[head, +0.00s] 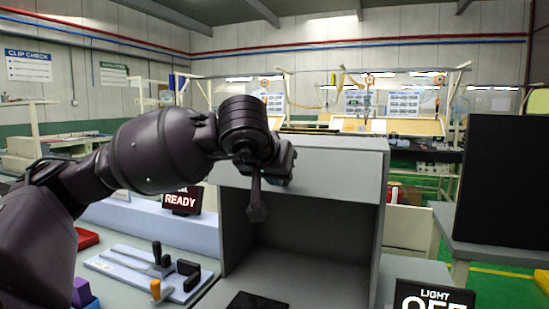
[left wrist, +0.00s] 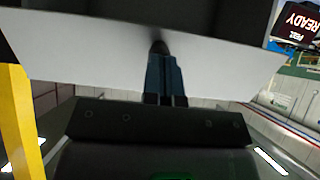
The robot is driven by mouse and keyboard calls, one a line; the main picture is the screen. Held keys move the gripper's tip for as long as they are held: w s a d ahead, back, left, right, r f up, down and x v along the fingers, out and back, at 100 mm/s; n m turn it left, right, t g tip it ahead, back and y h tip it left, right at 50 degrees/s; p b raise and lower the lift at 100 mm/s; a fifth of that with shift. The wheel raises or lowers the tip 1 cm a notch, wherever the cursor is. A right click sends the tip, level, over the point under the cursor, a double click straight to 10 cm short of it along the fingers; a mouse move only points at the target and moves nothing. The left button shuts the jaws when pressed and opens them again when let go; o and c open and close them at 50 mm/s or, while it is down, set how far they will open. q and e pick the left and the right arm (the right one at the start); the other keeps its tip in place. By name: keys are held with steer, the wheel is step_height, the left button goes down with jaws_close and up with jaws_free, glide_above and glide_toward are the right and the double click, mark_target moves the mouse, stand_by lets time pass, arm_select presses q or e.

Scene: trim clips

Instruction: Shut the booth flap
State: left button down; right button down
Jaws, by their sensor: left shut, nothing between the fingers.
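The grey booth (head: 375,235) stands in front of me with its front opening uncovered and its dark inside showing. Its pale flap (head: 335,180) spans the top of the opening, above the uncovered part. My left gripper (head: 257,212) is shut and empty, its fingers pointing down in front of the flap's left half and the opening. In the left wrist view the shut fingers (left wrist: 160,48) overlap the pale flap (left wrist: 90,55); I cannot tell whether they touch it. My left wrist hides part of the flap. My right gripper is not in view.
A READY sign (head: 182,200) and a pale tray with black and orange clips (head: 155,268) are left of the booth. A sign reading LIGHT OFF (head: 422,296) is at the front right. A large black panel (head: 500,180) stands farther right. A dark plate (head: 258,301) lies at the booth's front.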

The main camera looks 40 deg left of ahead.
mark_target(281, 192)
arm_select(q)
steer(key=f, duration=0.1)
steer(key=w+f+b, duration=0.2)
steer(key=shift+w+a+f, duration=0.15)
steer(key=shift+a+f, duration=0.2)
steer(key=shift+f, duration=0.05)
steer(key=shift+w+f+b, duration=0.2)
steer(key=shift+w+b, duration=0.05)
steer(key=shift+b, duration=0.15)
steer(key=shift+a, duration=0.1)
steer(key=shift+f, duration=0.1)
steer(key=shift+f, duration=0.1)
